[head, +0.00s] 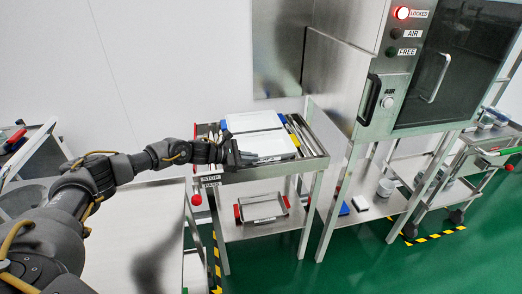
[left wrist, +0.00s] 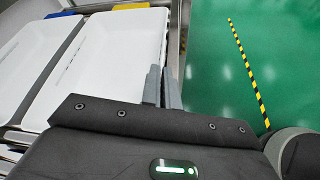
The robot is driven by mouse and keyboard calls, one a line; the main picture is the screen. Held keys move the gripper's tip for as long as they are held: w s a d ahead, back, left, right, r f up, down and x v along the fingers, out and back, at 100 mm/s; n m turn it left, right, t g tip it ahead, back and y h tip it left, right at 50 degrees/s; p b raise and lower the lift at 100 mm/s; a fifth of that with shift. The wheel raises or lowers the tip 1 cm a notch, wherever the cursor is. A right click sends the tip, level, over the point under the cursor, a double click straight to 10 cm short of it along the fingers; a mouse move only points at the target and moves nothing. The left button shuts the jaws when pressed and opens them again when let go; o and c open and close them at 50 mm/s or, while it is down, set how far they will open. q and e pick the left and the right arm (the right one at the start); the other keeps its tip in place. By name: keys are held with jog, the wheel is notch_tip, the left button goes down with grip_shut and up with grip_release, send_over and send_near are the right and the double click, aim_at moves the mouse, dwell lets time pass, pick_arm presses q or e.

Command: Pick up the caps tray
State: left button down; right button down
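A white tray (head: 266,147) lies on top of a metal cart, with a label along its front that is too small to read. In the left wrist view this shallow white tray (left wrist: 110,62) has a yellow end. Another white tray (left wrist: 28,60) with a blue end lies beside it, behind it in the head view (head: 252,121). My left gripper (head: 243,158) is at the front left of the nearer tray. Its fingers (left wrist: 162,86) are close together, one on each side of the tray's rim, and seem shut on it. My right gripper is out of view.
A labelled tray with red ends (head: 262,219) sits on the cart's lower shelf. Long tools (head: 298,133) lie at the cart's right side. The steel washer (head: 400,70), its red LOCKED light lit, stands to the right. Green floor (head: 360,265) is open in front.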

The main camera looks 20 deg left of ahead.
pick_arm(q)
jog(key=shift+r, duration=0.1)
